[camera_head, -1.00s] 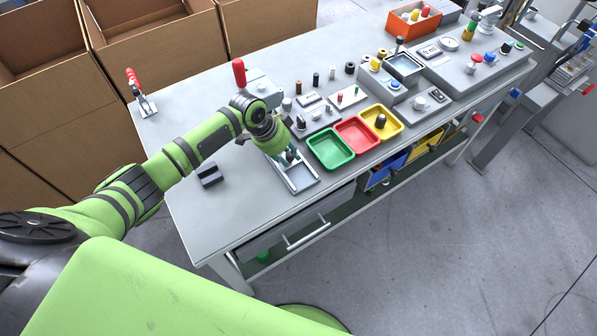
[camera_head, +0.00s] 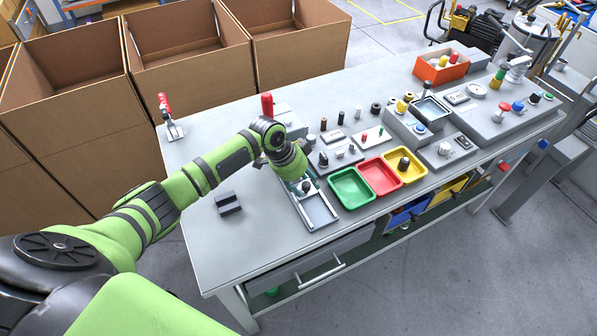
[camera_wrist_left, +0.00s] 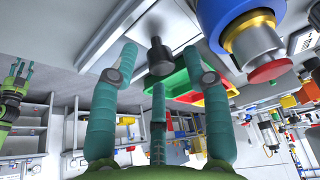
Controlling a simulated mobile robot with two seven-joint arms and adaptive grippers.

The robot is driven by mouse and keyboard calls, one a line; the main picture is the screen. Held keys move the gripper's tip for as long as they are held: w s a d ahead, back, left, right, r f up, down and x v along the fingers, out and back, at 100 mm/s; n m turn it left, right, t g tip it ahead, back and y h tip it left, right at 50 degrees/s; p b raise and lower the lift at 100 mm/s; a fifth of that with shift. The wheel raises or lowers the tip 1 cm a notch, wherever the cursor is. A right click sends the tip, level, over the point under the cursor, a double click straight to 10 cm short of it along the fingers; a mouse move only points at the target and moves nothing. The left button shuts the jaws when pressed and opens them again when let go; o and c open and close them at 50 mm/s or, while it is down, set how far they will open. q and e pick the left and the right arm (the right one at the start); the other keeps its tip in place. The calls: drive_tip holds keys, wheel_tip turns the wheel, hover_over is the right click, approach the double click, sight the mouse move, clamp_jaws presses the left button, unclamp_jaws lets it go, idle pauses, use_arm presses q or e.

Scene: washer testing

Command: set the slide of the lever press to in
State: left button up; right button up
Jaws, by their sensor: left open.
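The lever press, partly hidden behind my left arm, shows a red-handled lever (camera_head: 267,105) standing upright beside a grey block. In front of it a grey framed slide (camera_head: 318,209) reaches toward the table's front edge. My left gripper (camera_head: 305,187) is over the slide's inner part and hides some of it. In the left wrist view my left gripper (camera_wrist_left: 157,75) has its teal fingers spread, with a black knob (camera_wrist_left: 158,55) between and beyond them. I cannot tell whether any finger touches the knob. Another green arm with teal fingers (camera_wrist_left: 18,72), probably my right gripper, shows at the left edge.
Green (camera_head: 351,188), red (camera_head: 379,176) and yellow (camera_head: 406,166) trays stand just right of the slide. A dark block (camera_head: 228,204) lies to its left. A red-handled clamp (camera_head: 170,118) is at the back left. The table's front left is clear.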

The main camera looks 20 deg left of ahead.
use_arm(q)
drive_tip(key=v, duration=1.1)
drive_tip(key=shift+d, duration=0.15)
